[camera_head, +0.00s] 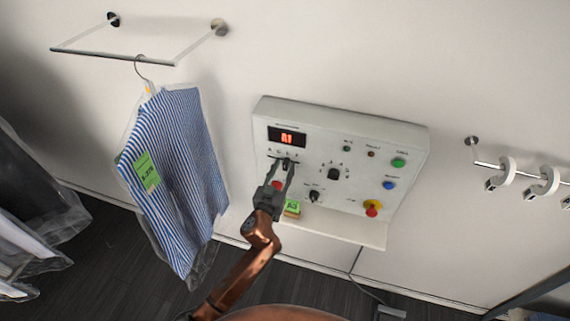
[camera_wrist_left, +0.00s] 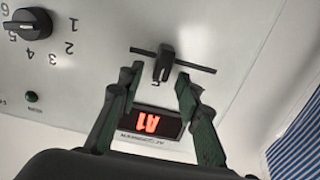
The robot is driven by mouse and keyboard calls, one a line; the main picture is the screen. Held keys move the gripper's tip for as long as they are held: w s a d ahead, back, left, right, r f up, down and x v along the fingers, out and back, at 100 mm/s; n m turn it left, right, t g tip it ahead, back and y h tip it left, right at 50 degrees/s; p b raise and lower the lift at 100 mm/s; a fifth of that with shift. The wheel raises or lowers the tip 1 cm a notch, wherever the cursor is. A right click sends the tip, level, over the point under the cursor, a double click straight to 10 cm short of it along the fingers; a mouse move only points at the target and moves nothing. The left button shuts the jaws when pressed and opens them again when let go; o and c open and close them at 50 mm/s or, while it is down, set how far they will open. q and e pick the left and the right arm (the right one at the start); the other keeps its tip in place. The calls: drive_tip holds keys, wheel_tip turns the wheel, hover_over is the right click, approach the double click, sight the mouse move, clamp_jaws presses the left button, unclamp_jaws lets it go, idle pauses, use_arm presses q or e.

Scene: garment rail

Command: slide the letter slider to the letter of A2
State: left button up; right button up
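The letter slider (camera_wrist_left: 164,64) is a dark knob on a thin dark slot, seen in the left wrist view, which shows the panel upside down. My left gripper (camera_wrist_left: 159,77) is open there, with one finger on each side of the slider's knob. I cannot tell whether either finger touches it. In the head view my left gripper (camera_head: 284,166) is at the slot below the display and partly hides the slider. The display (camera_head: 287,138) on the control panel (camera_head: 345,130) reads A1 in red; it also shows in the left wrist view (camera_wrist_left: 158,122). My right gripper is not in view.
A numbered black dial (camera_wrist_left: 32,23) is near the slider. The panel also has several buttons and a red-and-yellow stop button (camera_head: 372,208). A small green-labelled item (camera_head: 292,207) is on the ledge. A bagged striped shirt (camera_head: 180,170) hangs at left; a hook rail (camera_head: 520,174) is at right.

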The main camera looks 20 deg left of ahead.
use_arm(q)
drive_tip(key=shift+w, duration=0.95)
clamp_jaws()
